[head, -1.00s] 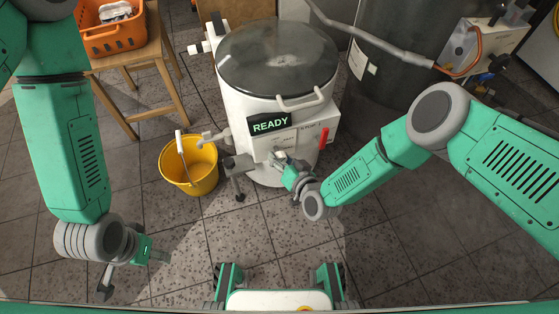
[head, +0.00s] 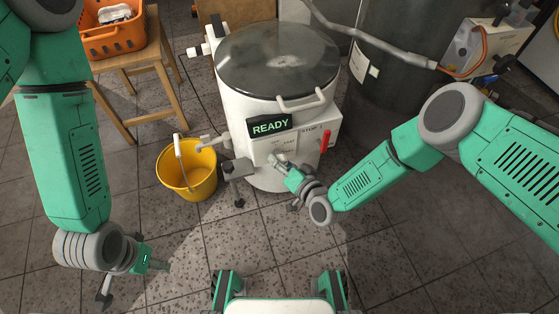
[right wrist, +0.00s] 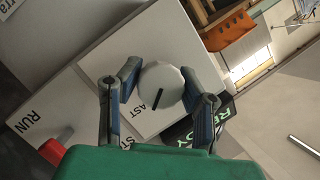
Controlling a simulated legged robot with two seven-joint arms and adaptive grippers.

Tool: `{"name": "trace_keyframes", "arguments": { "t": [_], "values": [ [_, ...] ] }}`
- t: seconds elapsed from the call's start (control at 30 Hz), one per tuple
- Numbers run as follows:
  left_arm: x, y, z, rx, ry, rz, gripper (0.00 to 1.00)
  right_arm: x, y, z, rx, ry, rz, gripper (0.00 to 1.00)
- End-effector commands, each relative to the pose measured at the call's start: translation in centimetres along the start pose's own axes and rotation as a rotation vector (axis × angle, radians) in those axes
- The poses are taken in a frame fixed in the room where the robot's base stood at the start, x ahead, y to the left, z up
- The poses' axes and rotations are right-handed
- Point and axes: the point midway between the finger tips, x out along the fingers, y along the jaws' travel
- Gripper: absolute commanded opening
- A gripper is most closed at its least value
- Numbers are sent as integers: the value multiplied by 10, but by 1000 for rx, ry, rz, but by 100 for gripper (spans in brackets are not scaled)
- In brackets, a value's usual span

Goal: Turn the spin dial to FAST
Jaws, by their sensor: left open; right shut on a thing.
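The spin dial (right wrist: 161,86) is a white round knob with a dark pointer line, on the front panel of the white washing machine (head: 240,105). In the right wrist view the line slants toward the lower left. My right gripper (right wrist: 160,78) is shut on the dial, one finger on each side. In the head view my right gripper (head: 279,158) covers the dial. Part of the FAST label (right wrist: 109,111) shows beside the left finger. The green display (head: 270,125) reads READY. My left gripper (head: 135,276) is open and empty, low over the floor, away from the machine.
A red lever (head: 324,141) sits on the panel's right part, beside RUN and STOP labels. A yellow bucket (head: 187,178) stands left of the machine. A wooden stool (head: 160,60) carries an orange basket (head: 112,40). A dark tank (head: 395,85) stands behind right. The front floor is clear.

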Motion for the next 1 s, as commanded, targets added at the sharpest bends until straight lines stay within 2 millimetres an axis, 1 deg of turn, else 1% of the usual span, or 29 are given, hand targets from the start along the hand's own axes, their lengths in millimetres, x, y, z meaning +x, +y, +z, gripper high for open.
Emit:
{"name": "trace_keyframes", "arguments": {
  "t": [0.03, 0.07, 0.1, 0.4, 0.47, 0.53, 0.67, 0.9, 1.0],
  "values": [
    [0, 0, 0, 0, 0, 0, 50, -1, 3, -1, -1, 2, 5, 4],
    [0, 0, 0, 0, 0, 0, 50, -1, 3, -1, -1, 2, 5, 43],
    [0, 0, 0, 0, 0, 0, 50, -1, 3, -1, -1, 2, 5, 55],
    [0, 0, 0, 0, 1, 0, 50, -1, 1, 0, -1, 1, 3, 55],
    [-1, 0, 1, 0, 2, 0, 50, -3, 1, 0, -1, 0, 3, 55],
    [-1, 0, 1, 0, 2, 0, 50, -9, 2, 0, 0, -2, 3, 55],
    [-1, 0, 1, 0, 3, 0, 50, -31, 2, 0, -1, -2, 4, 55],
    [-1, 0, 1, 0, 3, 0, 50, -83, 3, 0, 1, -2, 6, 55],
    [-1, 0, 1, 0, 3, 0, 50, -100, 3, 0, 0, -1, 5, 55]
  ]
}}
